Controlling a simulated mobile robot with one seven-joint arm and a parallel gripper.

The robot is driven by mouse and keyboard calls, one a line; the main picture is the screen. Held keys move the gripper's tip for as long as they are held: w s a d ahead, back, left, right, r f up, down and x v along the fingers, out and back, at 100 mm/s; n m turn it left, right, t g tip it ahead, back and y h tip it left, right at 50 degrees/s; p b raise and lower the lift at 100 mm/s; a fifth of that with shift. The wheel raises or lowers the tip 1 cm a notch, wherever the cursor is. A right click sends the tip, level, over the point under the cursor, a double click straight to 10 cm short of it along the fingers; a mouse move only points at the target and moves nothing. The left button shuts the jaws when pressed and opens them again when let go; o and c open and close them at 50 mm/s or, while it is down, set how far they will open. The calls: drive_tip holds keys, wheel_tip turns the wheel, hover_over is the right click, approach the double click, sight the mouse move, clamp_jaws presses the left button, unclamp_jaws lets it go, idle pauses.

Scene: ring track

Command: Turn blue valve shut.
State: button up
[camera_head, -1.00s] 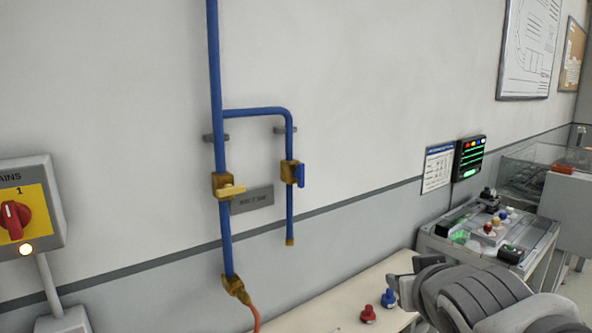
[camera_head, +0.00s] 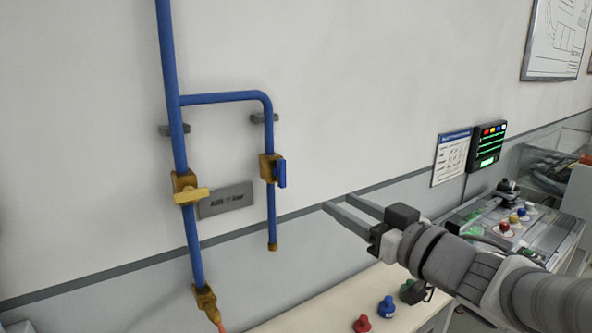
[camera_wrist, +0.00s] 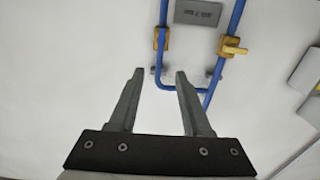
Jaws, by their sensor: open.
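The blue valve (camera_head: 281,173) has a brass body and a blue lever on the short branch pipe. Its lever stands upright, in line with the pipe. In the wrist view, its brass body (camera_wrist: 161,39) shows beyond the fingertips, and the blue lever is hard to make out. My gripper (camera_head: 340,203) is open and empty, to the right of the blue valve and a little lower in the head view. It points toward the wall, and both fingers (camera_wrist: 160,72) show in the wrist view with nothing between them.
A yellow-lever valve (camera_head: 191,195) sits on the main blue pipe (camera_head: 168,60) to the left, its lever across the pipe. A grey plate (camera_head: 226,200) lies between the pipes. Red (camera_head: 362,323) and blue (camera_head: 386,306) knobs stand on the bench below.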

sight(284, 172)
drive_tip(key=x, duration=1.7)
drive_tip(key=shift+w+a, duration=0.1)
drive_tip(key=shift+a, duration=0.15)
clamp_jaws()
